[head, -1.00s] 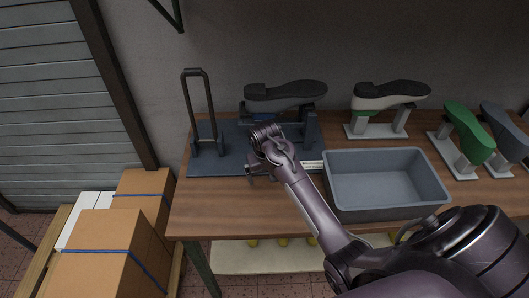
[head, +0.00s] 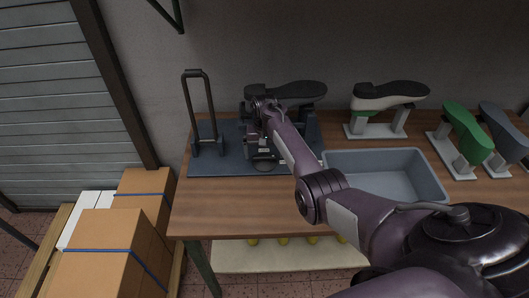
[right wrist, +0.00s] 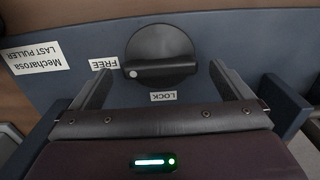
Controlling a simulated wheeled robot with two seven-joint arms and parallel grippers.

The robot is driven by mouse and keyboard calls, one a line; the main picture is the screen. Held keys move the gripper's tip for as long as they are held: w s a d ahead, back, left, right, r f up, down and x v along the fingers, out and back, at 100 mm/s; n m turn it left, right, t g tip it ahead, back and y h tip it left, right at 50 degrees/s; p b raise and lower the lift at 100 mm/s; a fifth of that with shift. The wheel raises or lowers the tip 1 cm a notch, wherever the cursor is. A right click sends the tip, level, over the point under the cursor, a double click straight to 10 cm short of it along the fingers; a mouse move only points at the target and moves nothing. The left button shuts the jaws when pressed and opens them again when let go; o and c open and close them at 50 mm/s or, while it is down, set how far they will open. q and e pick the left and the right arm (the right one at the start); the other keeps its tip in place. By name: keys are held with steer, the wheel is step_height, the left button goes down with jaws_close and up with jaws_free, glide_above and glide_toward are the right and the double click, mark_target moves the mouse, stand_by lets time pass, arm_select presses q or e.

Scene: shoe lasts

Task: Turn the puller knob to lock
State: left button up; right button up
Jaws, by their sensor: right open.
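The puller knob (right wrist: 160,52) is a round black dial with a raised bar, seen in the right wrist view. Its white dot is at the left end of the bar, beside the FREE label (right wrist: 103,63). The LOCK label (right wrist: 163,96) is below the knob in that view. My right gripper (right wrist: 160,70) is open, with one finger on each side of the knob and nothing held. In the head view the right gripper (head: 262,152) is over the front of the blue last puller plate (head: 212,166). My left gripper is not in view.
A black upright handle (head: 187,100) stands on the plate's left side. A dark shoe on a last (head: 295,90) is behind my wrist. A grey bin (head: 345,180) stands to the right, with more shoes behind it. Cardboard boxes (head: 105,245) are at left.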

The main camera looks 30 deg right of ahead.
steer(key=shift+f, duration=0.4)
steer(key=c, duration=1)
